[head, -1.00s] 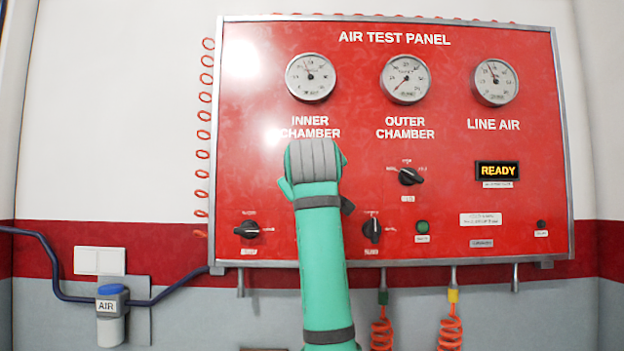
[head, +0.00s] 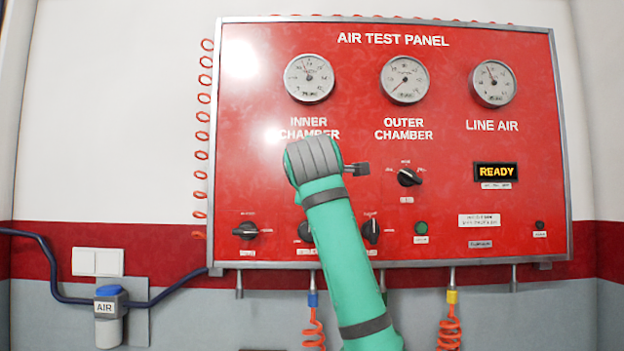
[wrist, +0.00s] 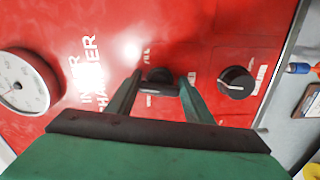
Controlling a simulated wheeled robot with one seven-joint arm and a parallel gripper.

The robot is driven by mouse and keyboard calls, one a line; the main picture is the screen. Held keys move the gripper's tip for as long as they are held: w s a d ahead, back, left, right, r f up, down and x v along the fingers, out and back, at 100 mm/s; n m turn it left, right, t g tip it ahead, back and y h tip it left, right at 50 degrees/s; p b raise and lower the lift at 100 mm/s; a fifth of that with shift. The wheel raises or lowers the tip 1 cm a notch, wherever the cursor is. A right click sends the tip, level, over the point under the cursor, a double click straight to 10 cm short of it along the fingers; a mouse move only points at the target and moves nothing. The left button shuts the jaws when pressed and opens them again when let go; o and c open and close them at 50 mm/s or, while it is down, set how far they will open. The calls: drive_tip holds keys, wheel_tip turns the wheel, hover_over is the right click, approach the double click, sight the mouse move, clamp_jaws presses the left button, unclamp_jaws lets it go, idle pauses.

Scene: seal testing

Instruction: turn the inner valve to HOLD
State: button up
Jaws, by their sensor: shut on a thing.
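The inner valve is a dark knob (wrist: 160,76) on the red panel below the INNER CHAMBER lettering in the wrist view. My gripper (wrist: 161,79) has one finger on each side of this knob and is shut on it. Its pointer and position labels are mostly covered, so I cannot read its setting. In the head view my green arm and grey wrist (head: 315,160) hide the inner valve and the fingertips. The inner chamber gauge (head: 310,78) is above my wrist.
The outer chamber knob (head: 409,177) is right of my wrist. A lower left knob (head: 246,230) and another lower knob (head: 371,230) flank my arm, with a third partly behind it. The display (head: 496,171) reads READY. Coiled orange hoses (head: 449,325) hang below the panel.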

drive_tip(key=shift+a+n, duration=0.1)
drive_tip(key=shift+n, duration=0.6)
drive_tip(key=o, duration=1)
drive_tip(key=shift+o, duration=0.2)
drive_tip(key=shift+s, duration=0.1)
drive_tip(key=s, duration=1)
drive_tip(key=shift+s, duration=0.35)
